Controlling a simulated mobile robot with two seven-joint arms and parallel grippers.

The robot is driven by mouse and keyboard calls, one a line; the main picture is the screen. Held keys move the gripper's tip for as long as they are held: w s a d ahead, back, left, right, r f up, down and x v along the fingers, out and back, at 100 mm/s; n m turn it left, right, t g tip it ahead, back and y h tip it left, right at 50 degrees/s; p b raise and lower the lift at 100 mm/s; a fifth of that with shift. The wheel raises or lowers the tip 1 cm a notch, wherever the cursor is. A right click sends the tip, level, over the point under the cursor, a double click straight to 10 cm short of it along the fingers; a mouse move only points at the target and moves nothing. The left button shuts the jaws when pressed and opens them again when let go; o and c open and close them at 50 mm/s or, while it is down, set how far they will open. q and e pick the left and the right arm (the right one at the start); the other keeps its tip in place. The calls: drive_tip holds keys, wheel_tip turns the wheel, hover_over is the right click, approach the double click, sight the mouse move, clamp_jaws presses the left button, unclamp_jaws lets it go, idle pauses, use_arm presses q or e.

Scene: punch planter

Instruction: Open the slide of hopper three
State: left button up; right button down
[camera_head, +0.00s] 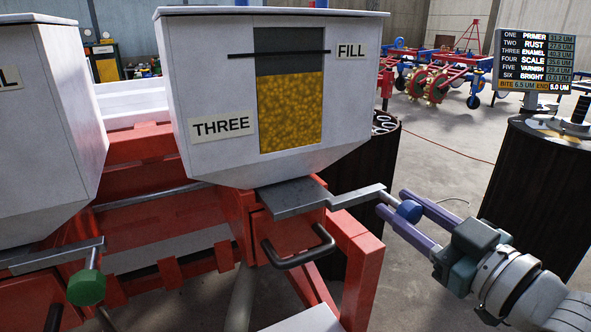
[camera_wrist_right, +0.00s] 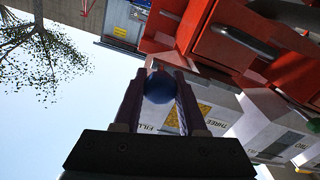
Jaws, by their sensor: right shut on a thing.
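Hopper three (camera_head: 215,95) is a white bin with a THREE label and a window showing yellow grain below a dark FILL line. Its grey metal slide (camera_head: 295,197) sticks out under the bin to the right and ends in a blue ball knob (camera_head: 409,211). My right gripper (camera_head: 408,207) is shut on the blue knob, with a purple finger on each side. The knob also shows between the fingers in the right wrist view (camera_wrist_right: 159,87). My left gripper is not in view.
A neighbouring hopper (camera_head: 45,120) stands at the left, with a green knob (camera_head: 86,287) on its slide. A black handle (camera_head: 297,250) juts from the red frame (camera_head: 357,262) below the slide. Dark drums (camera_head: 525,190) and a readout board (camera_head: 533,62) stand at the right.

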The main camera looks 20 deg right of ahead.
drive_tip(key=shift+r, duration=0.1)
drive_tip(key=c, duration=0.8)
unclamp_jaws()
drive_tip(key=shift+c, duration=0.2)
drive_tip(key=o, duration=0.3)
drive_tip(key=shift+s, duration=0.25)
drive_tip(key=shift+o, duration=0.4)
drive_tip(key=shift+w, duration=0.1)
drive_tip(key=s+p, duration=0.2)
drive_tip(key=s, duration=0.8)
drive_tip(key=shift+d, duration=0.4)
drive_tip(key=shift+w, duration=0.1)
